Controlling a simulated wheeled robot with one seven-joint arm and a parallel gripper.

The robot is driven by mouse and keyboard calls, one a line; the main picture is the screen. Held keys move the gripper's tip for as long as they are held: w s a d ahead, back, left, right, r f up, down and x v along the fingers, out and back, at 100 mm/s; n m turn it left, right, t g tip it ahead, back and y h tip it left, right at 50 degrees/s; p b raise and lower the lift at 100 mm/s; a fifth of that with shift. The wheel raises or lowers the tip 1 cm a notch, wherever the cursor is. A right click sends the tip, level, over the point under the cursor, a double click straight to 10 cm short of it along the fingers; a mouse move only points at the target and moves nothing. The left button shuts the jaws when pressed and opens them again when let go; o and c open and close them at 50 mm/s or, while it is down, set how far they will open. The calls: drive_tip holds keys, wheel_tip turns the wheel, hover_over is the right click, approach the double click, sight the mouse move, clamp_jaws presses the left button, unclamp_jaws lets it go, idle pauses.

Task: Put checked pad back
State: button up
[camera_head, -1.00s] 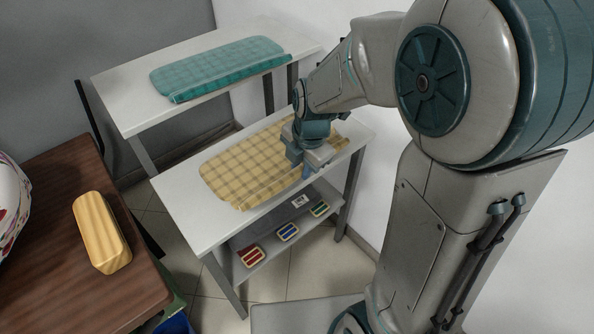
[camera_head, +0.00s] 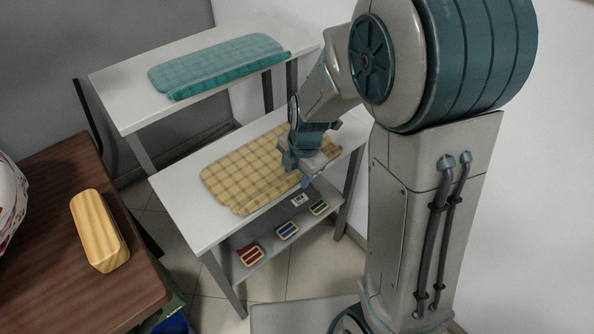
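A yellow checked pad (camera_head: 240,170) lies flat on the white top of the nearer table (camera_head: 185,205). A teal checked pad (camera_head: 215,64) lies on the white top of the farther table (camera_head: 120,98). My gripper (camera_head: 306,180) is at the right part of the yellow pad's front edge, pointing down. The gripper body hides part of that pad. I cannot tell whether the fingers are open or closed on the pad's edge.
On the nearer table's lower shelf are small red (camera_head: 250,254), blue (camera_head: 287,230) and green (camera_head: 318,208) striped items and a small white label (camera_head: 299,200). A brown wooden table (camera_head: 60,255) at left bears a yellow striped block (camera_head: 99,230). A white wall is at right.

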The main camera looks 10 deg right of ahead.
wheel_tip(320, 180, up, 12)
drive_tip(key=s+d+p, duration=0.1)
drive_tip(key=s+p, duration=0.1)
drive_tip(key=s+d+m, duration=0.4)
drive_tip(key=s+m, duration=0.2)
drive_tip(key=m, duration=0.6)
drive_tip(key=s+d+r+m+h, duration=0.1)
drive_tip(key=s+d+m, duration=0.3)
drive_tip(key=m, duration=0.9)
drive_tip(key=shift+s+r, duration=0.25)
drive_tip(key=shift+s, duration=1.2)
drive_tip(key=shift+d, duration=0.1)
